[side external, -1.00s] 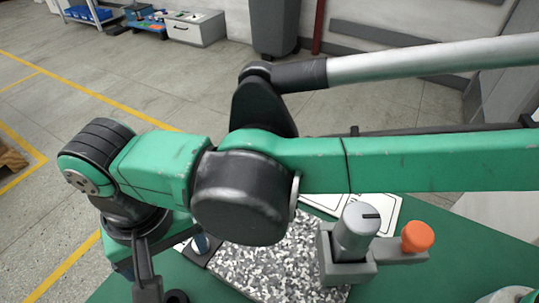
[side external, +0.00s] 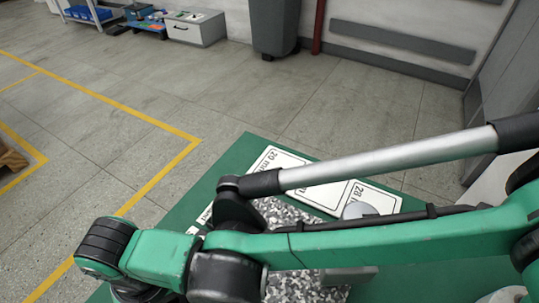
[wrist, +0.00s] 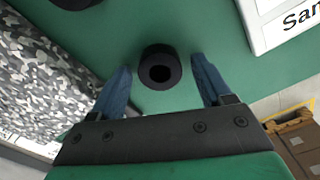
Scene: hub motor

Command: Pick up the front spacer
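A short black ring-shaped spacer (wrist: 160,68) with a dark hole stands on the green table in the wrist view. My gripper (wrist: 161,72) is open, with one blue finger to the left and one to the right of this spacer. Green table shows between the spacer and each finger, so they look apart. Whether the fingertips are down at its height cannot be told. Another black round part (wrist: 75,3) is cut off at the top left; I cannot tell what it is. In the side view the gripper and spacer are out of sight.
A grey speckled block (wrist: 40,85) lies left of the gripper on the green table (wrist: 205,25). A white sign (wrist: 285,25) is at upper right. A brown box (wrist: 300,140) sits beyond the table.

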